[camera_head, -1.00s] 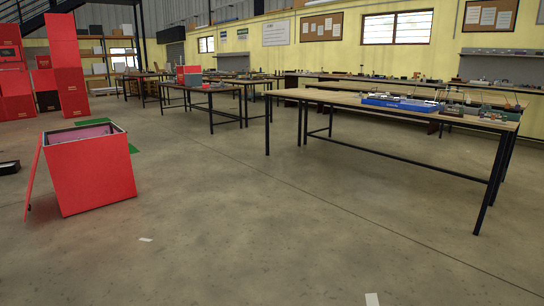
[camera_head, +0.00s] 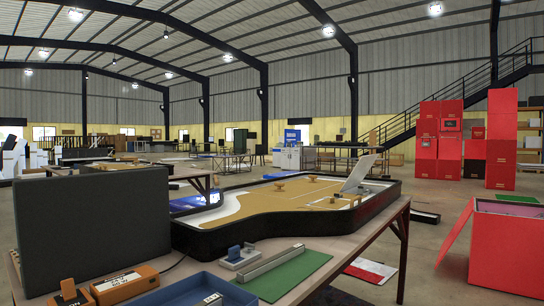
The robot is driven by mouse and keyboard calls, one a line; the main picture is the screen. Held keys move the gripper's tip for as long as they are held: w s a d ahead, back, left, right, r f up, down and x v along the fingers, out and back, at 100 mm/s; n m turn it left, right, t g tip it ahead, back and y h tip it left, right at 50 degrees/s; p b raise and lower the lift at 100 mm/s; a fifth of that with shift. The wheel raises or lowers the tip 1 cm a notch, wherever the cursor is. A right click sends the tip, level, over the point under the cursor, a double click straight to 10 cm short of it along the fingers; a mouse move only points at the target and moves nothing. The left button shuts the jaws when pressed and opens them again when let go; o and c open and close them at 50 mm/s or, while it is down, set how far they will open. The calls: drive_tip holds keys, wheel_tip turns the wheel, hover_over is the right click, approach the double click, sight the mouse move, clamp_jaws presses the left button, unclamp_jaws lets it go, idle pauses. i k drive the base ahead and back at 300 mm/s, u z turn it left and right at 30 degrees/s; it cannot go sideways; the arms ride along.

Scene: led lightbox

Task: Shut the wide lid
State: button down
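A red box (camera_head: 508,248) stands on the floor at the right edge of the head view, partly cut off. Its top is open and a pinkish inside (camera_head: 510,208) shows. A red lid panel (camera_head: 456,231) hangs slanting down and outward along the box's left side. I cannot tell for certain whether this is the wide lid. My gripper is not in view.
A table (camera_head: 400,215) fills the foreground, carrying a black-rimmed shallow case (camera_head: 380,193) with a tilted pale panel (camera_head: 358,174), a dark upright panel (camera_head: 100,220), a blue tray (camera_head: 190,290) and an orange meter (camera_head: 125,285). Red cabinets (camera_head: 437,140) stand behind. Floor shows between table and box.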

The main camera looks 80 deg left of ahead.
sight(365, 163)
drive_tip(key=u, duration=1.65)
drive_tip(key=i, duration=3.05)
